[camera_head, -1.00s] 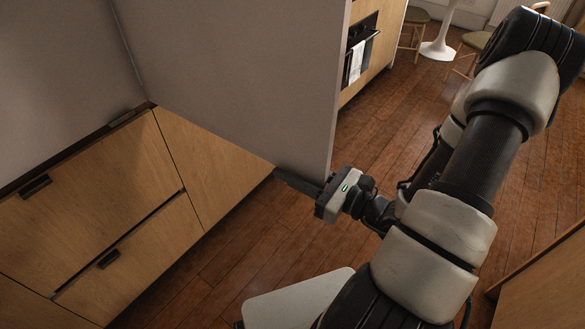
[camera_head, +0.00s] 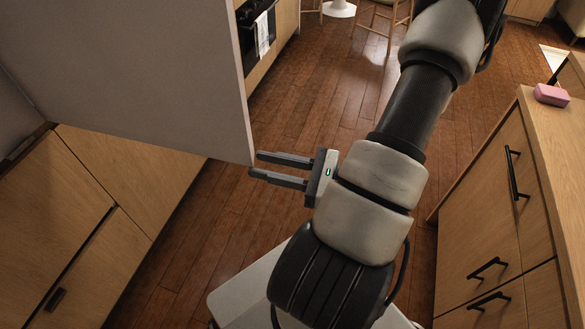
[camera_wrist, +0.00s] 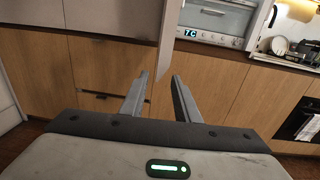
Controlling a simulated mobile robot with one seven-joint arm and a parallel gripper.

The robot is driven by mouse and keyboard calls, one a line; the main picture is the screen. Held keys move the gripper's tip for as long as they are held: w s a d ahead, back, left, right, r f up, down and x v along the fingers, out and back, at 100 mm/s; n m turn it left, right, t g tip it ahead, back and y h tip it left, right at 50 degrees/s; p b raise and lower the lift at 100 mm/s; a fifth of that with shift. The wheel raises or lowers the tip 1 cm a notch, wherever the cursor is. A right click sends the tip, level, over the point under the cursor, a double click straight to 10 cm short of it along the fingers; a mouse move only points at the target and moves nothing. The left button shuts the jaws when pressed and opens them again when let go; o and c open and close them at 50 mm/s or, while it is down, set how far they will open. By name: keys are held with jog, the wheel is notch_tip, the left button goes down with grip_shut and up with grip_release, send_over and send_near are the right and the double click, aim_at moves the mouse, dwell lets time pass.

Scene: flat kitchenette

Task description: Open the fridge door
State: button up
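The fridge door (camera_head: 140,70) is a large flat grey panel in the head view. It stands out from the cabinet front at a wide angle. In the wrist view the door (camera_wrist: 172,30) shows nearly edge-on, with a pale compartment (camera_wrist: 215,18) and a lit display reading "7C" to its right. My gripper (camera_head: 254,164) is open and empty. Its fingertips are right by the door's lower free corner; I cannot tell whether they touch it. In the wrist view the door's lower corner appears between the two fingertips of my gripper (camera_wrist: 160,75). No handle shows.
Wooden cabinets (camera_head: 75,200) stand below the door at left. A wooden counter (camera_head: 560,130) with drawers and a pink box (camera_head: 552,95) is at right. An oven with a towel (camera_head: 262,33) is beyond the door. Wooden floor (camera_head: 310,100) lies clear between.

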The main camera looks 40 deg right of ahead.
jog(key=v, duration=0.5)
jog(key=shift+s+d, duration=0.25)
jog(key=shift+a, duration=0.1)
